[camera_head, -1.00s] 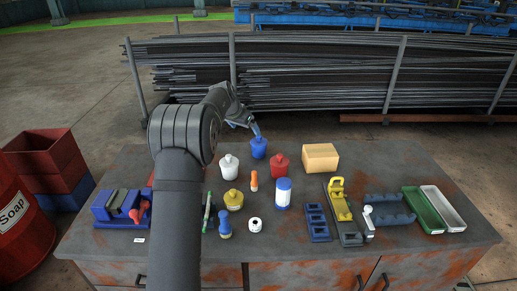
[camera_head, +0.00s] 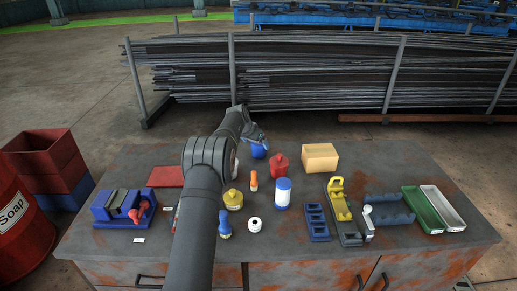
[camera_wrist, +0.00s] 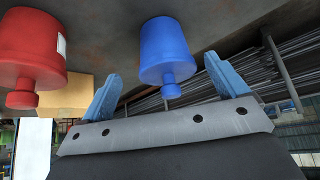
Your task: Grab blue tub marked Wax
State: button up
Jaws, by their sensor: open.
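The blue tub (camera_head: 259,152) stands near the back middle of the bench, its upper part partly covered by my gripper. In the wrist view the blue tub (camera_wrist: 165,50) appears upside down with its knob towards the gripper, in line with the gap between the fingers. No Wax label can be read on the side that shows. My gripper (camera_head: 257,138) is open at the tub, its two blue fingers (camera_wrist: 162,72) spread to either side of it in the wrist view. I cannot tell whether they touch it.
A red tub (camera_head: 279,165) stands close to the right of the blue one, with a cardboard box (camera_head: 320,157) beyond it. A yellow tub (camera_head: 233,200), an orange-capped tube (camera_head: 253,181) and a white-and-blue can (camera_head: 283,193) stand nearer. A metal pipe rack (camera_head: 320,80) is behind the bench.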

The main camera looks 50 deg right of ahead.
aim_at(257, 145)
jog(key=shift+w+x, duration=0.15)
jog(key=shift+x, duration=1.15)
jog(key=shift+w+x, duration=0.2)
jog(key=shift+x, duration=1.15)
jog(key=shift+r, duration=0.1)
jog(key=shift+r, duration=0.1)
jog(key=c, duration=1.4)
jog(key=shift+o, duration=0.2)
